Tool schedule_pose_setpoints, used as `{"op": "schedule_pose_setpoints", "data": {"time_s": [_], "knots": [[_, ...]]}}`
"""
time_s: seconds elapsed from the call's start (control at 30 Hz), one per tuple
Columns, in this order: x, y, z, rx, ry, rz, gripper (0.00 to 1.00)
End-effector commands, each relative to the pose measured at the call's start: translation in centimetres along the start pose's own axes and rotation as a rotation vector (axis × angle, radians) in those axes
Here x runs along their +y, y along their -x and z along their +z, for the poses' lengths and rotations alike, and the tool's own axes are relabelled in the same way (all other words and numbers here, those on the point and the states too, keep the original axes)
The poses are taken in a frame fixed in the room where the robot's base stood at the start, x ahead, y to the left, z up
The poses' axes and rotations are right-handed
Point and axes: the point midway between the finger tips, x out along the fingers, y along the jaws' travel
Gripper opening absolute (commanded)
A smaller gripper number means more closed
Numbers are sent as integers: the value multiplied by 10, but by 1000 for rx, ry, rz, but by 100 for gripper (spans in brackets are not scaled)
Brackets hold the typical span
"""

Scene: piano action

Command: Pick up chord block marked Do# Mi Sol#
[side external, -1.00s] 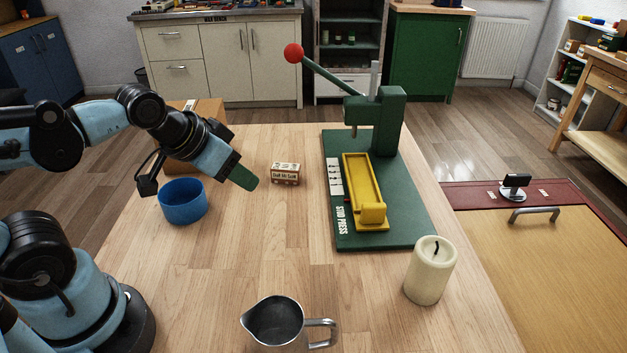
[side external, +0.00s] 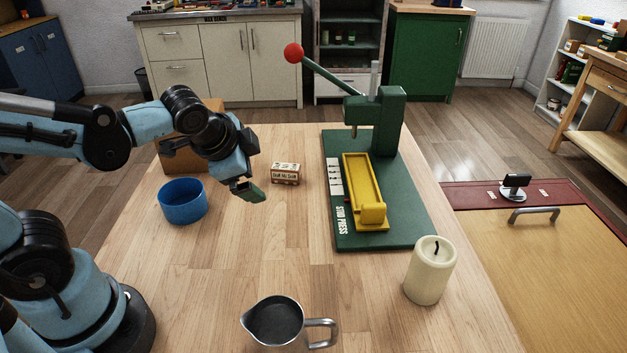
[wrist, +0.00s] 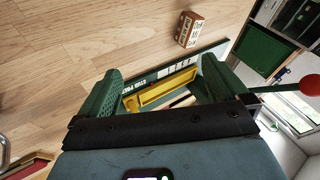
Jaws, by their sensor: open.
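The chord block (side external: 285,173) is a small cream box with red-brown edges and dark lettering too small to read surely. It sits on the wooden table between the blue ring and the green press. In the wrist view the block (wrist: 190,29) lies beyond the fingertips, up and to the right of centre. My gripper (side external: 250,192) has green finger pads and hangs above the table, just left of the block and apart from it. In the wrist view my gripper (wrist: 162,67) is open, with nothing between its fingers.
A green stud press (side external: 395,228) with a yellow tray (side external: 362,180) and red-knobbed lever stands right of the block. A blue ring-shaped bowl (side external: 182,202) and a brown box (side external: 177,155) are at left. A metal jug (side external: 275,322) and candle (side external: 430,270) stand in front. The centre front is clear.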

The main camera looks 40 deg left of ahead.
Motion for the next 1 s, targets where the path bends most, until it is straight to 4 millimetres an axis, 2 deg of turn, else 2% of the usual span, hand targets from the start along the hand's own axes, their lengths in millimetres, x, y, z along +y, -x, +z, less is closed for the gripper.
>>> {"op": "schedule_pose_setpoints", "data": {"time_s": [0.1,0.3,0.5,0.6,0.8,1.0], "knots": [[-7,-18,-9,-62,-328,-65,100],[-14,-47,-22,-199,-863,-160,100],[-15,-71,-33,-378,-1357,-232,100],[-14,-78,-37,-467,-1548,-252,100],[-12,-86,-40,-581,-1758,-268,100],[-21,-100,-38,-602,-1787,-266,100]]}}
